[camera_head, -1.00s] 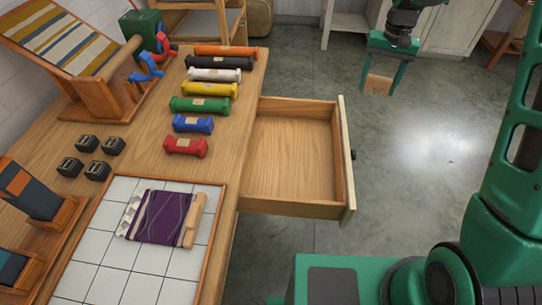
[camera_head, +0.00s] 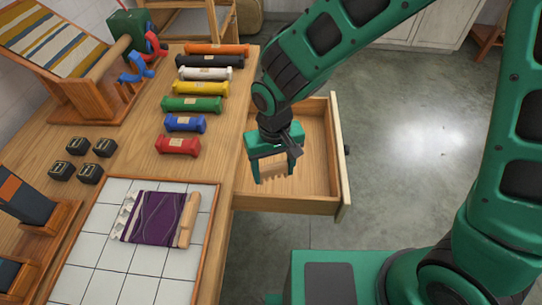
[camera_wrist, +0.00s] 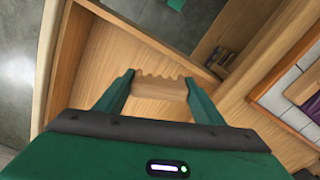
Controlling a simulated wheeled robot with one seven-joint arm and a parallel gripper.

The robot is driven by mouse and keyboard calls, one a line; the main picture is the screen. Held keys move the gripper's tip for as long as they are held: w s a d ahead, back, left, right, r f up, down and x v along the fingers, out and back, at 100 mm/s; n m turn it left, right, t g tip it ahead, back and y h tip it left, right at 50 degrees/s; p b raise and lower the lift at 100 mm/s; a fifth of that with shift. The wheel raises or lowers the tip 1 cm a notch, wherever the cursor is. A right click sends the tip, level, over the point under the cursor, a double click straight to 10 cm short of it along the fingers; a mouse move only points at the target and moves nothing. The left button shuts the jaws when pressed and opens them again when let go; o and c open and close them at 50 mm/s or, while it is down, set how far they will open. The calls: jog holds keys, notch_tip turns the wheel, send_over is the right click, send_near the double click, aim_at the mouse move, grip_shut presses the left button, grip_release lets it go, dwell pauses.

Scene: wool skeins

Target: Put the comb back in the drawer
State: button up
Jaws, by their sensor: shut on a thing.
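My gripper (camera_head: 274,166) is shut on the wooden comb (camera_head: 273,174), whose teeth point down in the head view. In the wrist view the comb (camera_wrist: 160,87) spans between the two green fingers (camera_wrist: 160,95), teeth toward the far side. The drawer (camera_head: 290,204) is pulled open from the table and looks empty. My gripper and the comb are over the left part of the drawer, near the table edge. Whether the comb touches the drawer bottom I cannot tell. My arm hides part of the drawer's back and inside.
The table (camera_head: 130,180) holds several coloured skeins, such as a red one (camera_head: 178,145), left of the drawer. A tiled board (camera_head: 92,251) with a purple woven piece (camera_head: 155,217) lies at the front. Small black blocks (camera_head: 78,146) stand farther left. The floor right of the drawer is clear.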

jog(key=w+d+f, duration=0.4)
jog(key=w+d, duration=0.1)
jog(key=w+d+f, duration=0.3)
jog(key=shift+f, duration=1.95)
jog(key=shift+f, duration=0.1)
jog(key=o, duration=0.9)
jog(key=shift+o, duration=0.3)
notch_tip(320, 180, up, 12)
jog(key=shift+d, duration=0.1)
